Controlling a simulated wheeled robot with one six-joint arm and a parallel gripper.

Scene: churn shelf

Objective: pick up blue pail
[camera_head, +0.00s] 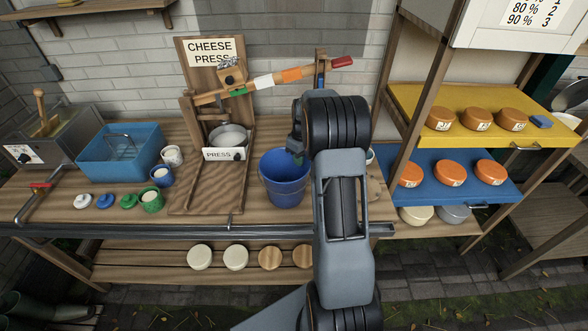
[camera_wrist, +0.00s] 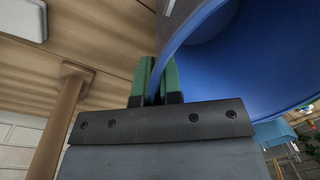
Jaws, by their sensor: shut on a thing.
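The blue pail (camera_head: 284,184) stands upright on the wooden bench, just right of the cheese press, and looks empty inside. My gripper (camera_head: 297,150) is at the pail's upper right rim, with my arm reaching in from the front right. In the wrist view the green-padded fingers of my gripper (camera_wrist: 163,82) are closed with the wall of the blue pail (camera_wrist: 220,70) between them. I cannot tell whether the pail's base touches the bench.
The cheese press (camera_head: 210,130) stands close on the left, its lever reaching above the pail. A blue tub (camera_head: 120,165) and small pots stand further left. Right of my arm is a rack with a yellow shelf (camera_head: 460,135) and a blue shelf (camera_head: 440,193) holding cheeses.

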